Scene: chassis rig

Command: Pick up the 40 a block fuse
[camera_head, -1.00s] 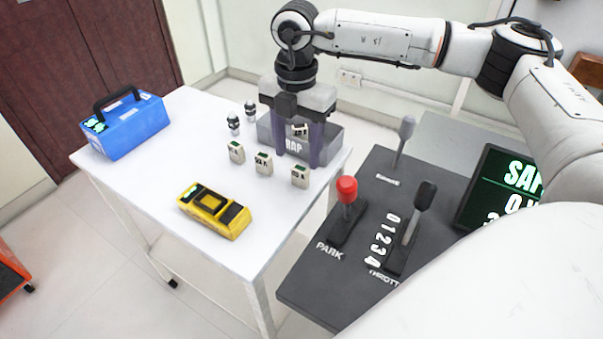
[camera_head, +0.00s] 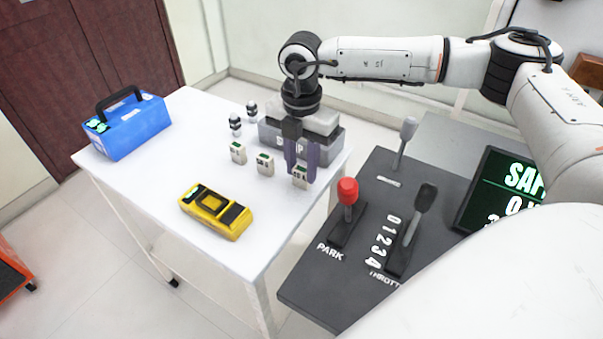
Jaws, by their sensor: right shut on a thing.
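Three small pale block fuses with green tops stand in a row on the white table: a left one (camera_head: 238,153), a middle one (camera_head: 265,164) and a right one (camera_head: 300,183). Their ratings are too small to read. My right gripper (camera_head: 301,172) points down with its purple fingers on either side of the right block and is shut on it. The block still appears to be at table level. My left gripper is not in view.
A grey bin (camera_head: 333,148) stands behind my right gripper. Two small dark-and-white cylinders, one near (camera_head: 235,124) and one far (camera_head: 252,110), stand left of it. A yellow meter (camera_head: 216,212) lies in front; a blue box (camera_head: 127,126) is at left. A lever console (camera_head: 350,250) stands right.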

